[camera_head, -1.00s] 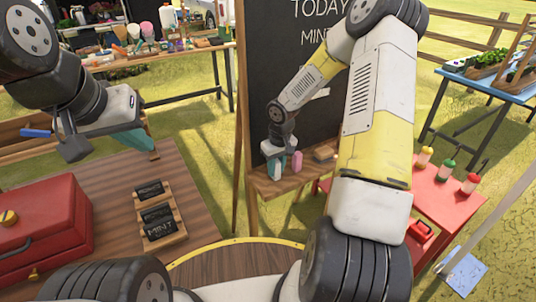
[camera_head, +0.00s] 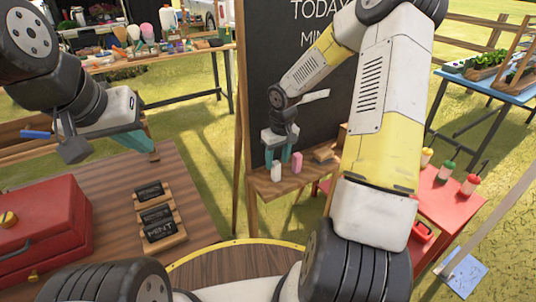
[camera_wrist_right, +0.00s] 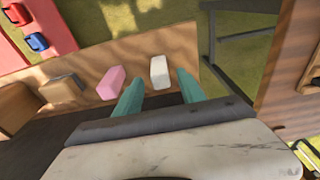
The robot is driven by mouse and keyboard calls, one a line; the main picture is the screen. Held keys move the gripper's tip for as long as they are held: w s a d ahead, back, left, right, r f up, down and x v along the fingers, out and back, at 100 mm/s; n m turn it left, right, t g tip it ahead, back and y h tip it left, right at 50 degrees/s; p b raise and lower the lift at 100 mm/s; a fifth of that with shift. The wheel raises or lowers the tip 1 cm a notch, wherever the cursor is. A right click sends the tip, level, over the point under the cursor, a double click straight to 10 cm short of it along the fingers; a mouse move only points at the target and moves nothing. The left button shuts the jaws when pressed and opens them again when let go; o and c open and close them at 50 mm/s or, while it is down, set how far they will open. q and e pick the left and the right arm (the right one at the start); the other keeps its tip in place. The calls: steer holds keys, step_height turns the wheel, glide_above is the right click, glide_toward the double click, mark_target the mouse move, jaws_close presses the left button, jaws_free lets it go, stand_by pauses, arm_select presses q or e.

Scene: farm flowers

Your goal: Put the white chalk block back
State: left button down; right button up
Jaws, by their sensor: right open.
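The white chalk block (camera_head: 277,171) stands on the small wooden ledge (camera_head: 262,186) at the foot of the blackboard. My right gripper (camera_head: 278,158) is open just above and behind it, with teal fingers apart and nothing between them. In the right wrist view the white chalk block (camera_wrist_right: 159,72) lies on the ledge a little beyond the open fingertips (camera_wrist_right: 158,88). A pink chalk block (camera_head: 297,162) stands to its right on the ledge. My left gripper (camera_head: 150,150) hangs over the wooden table at the left; whether its fingers are apart is unclear.
A wooden eraser-like block (camera_head: 324,154) lies further right on the ledge. The blackboard (camera_head: 290,60) rises behind. A red toolbox (camera_head: 40,230) and a rack of small black signs (camera_head: 158,215) occupy the left table. A red table (camera_head: 455,205) with bottles stands at right.

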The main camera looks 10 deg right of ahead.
steer(key=s+r+m+t, duration=0.1)
steer(key=s+r, duration=0.3)
steer(key=r, duration=0.3)
steer(key=s+r+h, duration=0.1)
steer(key=s+r, duration=0.3)
steer(key=r, duration=0.3)
steer(key=s+r+m+t, duration=0.1)
steer(key=s+r, duration=0.3)
steer(key=r, duration=0.3)
steer(key=s+a+r+t+y, duration=0.1)
steer(key=s+r, duration=0.2)
steer(key=s, duration=0.3)
steer(key=s+a+r+m+t+y, duration=0.1)
steer(key=s+r, duration=0.2)
steer(key=s, duration=0.2)
steer(key=shift+s+a+r+t+y, duration=0.15)
steer(key=shift+s+a+t+y, duration=0.05)
steer(key=shift+s+t+y, duration=0.2)
